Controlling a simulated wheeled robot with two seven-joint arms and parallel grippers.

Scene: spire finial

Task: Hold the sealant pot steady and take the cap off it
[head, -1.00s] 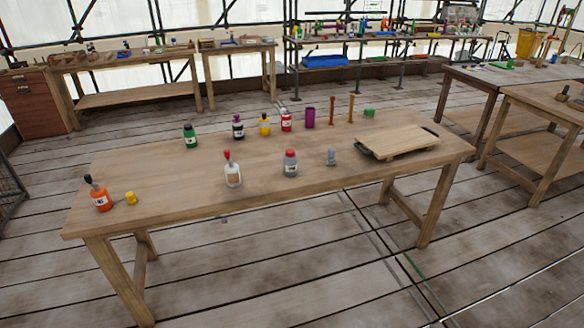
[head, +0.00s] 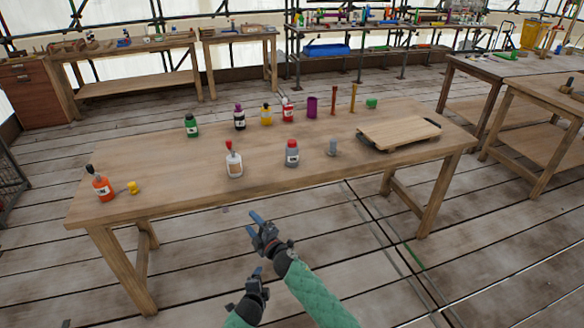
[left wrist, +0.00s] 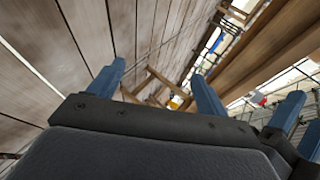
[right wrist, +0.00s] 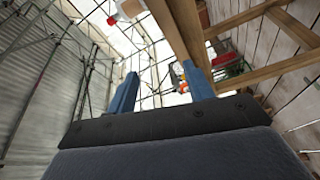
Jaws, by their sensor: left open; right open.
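A grey pot with a red cap and a pale label (head: 292,154), which looks like the sealant pot, stands upright near the front middle of the wooden table (head: 195,190). Its cap is on. My right gripper (head: 256,222) is open and empty in front of the table's near edge, apart from the pot. My left gripper (head: 259,272) is lower and nearer to me, open and empty. Open fingers also show in the left wrist view (left wrist: 157,85) and the right wrist view (right wrist: 162,90). Neither wrist view shows the pot clearly.
A white bottle with a red tip (head: 234,162) stands left of the pot, and a small grey object (head: 332,148) right of it. An orange bottle (head: 102,187) and a yellow piece (head: 133,188) are at the left end. A wooden board (head: 395,133) lies right. Several pots line the back.

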